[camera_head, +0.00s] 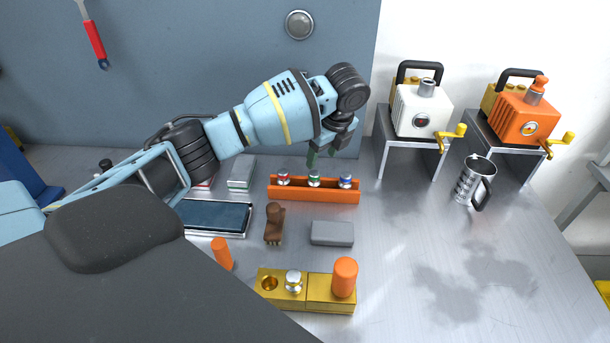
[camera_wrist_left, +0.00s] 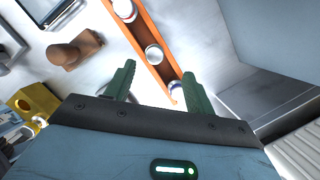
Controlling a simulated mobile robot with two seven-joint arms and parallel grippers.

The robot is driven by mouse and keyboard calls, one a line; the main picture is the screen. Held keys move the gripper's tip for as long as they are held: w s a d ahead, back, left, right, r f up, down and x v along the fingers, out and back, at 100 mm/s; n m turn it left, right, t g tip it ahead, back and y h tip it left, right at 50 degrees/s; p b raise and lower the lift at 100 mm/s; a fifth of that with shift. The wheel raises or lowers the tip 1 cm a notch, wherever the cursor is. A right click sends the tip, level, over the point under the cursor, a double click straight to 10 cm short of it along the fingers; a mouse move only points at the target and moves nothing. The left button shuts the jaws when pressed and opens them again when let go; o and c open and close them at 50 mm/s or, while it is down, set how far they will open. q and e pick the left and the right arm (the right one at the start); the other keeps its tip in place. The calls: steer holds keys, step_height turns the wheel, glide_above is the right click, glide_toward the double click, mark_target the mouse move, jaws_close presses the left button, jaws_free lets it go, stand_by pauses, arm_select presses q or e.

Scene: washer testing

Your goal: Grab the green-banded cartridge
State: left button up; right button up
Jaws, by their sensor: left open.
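The green-banded cartridge (camera_head: 314,178) stands upright in the middle of the orange rack (camera_head: 320,196), between a red-banded cartridge (camera_head: 283,178) and a blue-banded one (camera_head: 346,181). Its round top also shows in the left wrist view (camera_wrist_left: 155,53), where its band is hard to make out. My left gripper (camera_head: 322,155) is open and empty, just above and behind the rack near the green-banded cartridge. In the left wrist view its fingers (camera_wrist_left: 158,82) are apart, with the rack beyond them and no contact with a cartridge visible. My right gripper is not in view.
In front of the rack are a brown brush (camera_head: 274,224), a grey block (camera_head: 331,233) and a gold fixture (camera_head: 306,305). White (camera_head: 420,108) and orange (camera_head: 524,118) machines on stands and a metal mug (camera_head: 474,181) are right. The front-right table is clear.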

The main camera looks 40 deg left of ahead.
mark_target(314, 173)
arm_select(q)
steer(key=shift+x, duration=1.3)
steer(key=shift+s+x, duration=0.2)
steer(key=shift+x, duration=1.05)
steer(key=shift+s+x, duration=0.2)
steer(key=shift+x, duration=1.1)
steer(key=shift+c, duration=0.2)
steer(key=c, duration=1)
steer(key=shift+r, duration=0.1)
step_height(314, 173, up, 10)
steer(key=shift+f, duration=0.1)
